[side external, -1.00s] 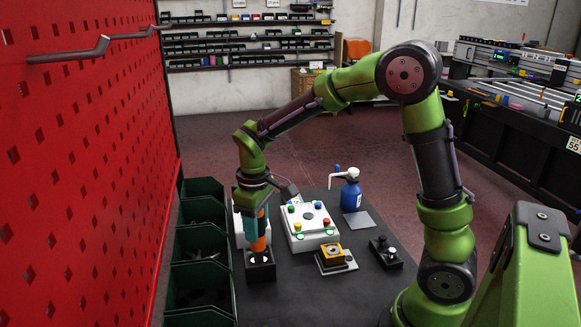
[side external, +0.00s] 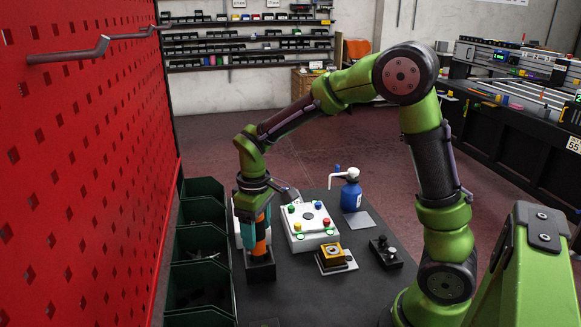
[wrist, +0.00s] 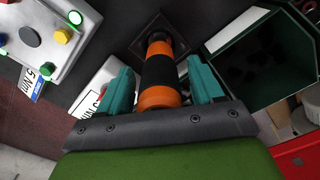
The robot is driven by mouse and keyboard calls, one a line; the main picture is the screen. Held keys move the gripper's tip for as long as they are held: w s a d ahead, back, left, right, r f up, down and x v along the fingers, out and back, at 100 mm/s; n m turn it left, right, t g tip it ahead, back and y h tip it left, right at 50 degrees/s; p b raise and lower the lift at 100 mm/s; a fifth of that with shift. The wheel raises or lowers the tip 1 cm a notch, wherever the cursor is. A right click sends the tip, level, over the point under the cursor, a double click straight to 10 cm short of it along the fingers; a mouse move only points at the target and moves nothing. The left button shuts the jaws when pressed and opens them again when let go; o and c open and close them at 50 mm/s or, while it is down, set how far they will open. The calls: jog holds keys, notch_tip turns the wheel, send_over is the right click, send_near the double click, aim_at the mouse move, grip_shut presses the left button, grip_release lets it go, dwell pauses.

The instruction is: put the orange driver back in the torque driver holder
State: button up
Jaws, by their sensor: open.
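The orange driver (side external: 262,248), with black bands, stands upright with its lower end in the black torque driver holder (side external: 260,272). In the wrist view the driver (wrist: 158,97) points down into the square holder (wrist: 150,22); how deep it sits is hidden. My gripper (side external: 255,232) is around the driver's upper part, pointing down. In the wrist view its teal fingers (wrist: 160,80) are open, one on each side of the driver, with a visible gap at each side.
A white button box (side external: 309,228) stands close to the right of the holder. Green bins (side external: 200,250) line the left edge. A yellow-topped block (side external: 334,256), a small black fixture (side external: 385,252) and a blue pump bottle (side external: 350,190) stand further right.

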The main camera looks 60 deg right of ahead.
notch_tip(320, 180, up, 11)
jog(key=shift+f, duration=0.15)
jog(key=shift+s+r, duration=0.15)
jog(key=shift+r, duration=0.55)
jog(key=s+a+r+m+t+y, duration=0.1)
jog(key=s+m+t, duration=0.5)
jog(key=s, duration=0.8)
jog(key=shift+s+a+t+y, duration=0.2)
jog(key=shift+a+t+y, duration=0.35)
jog(key=shift+a, duration=0.25)
jog(key=shift+r, duration=0.1)
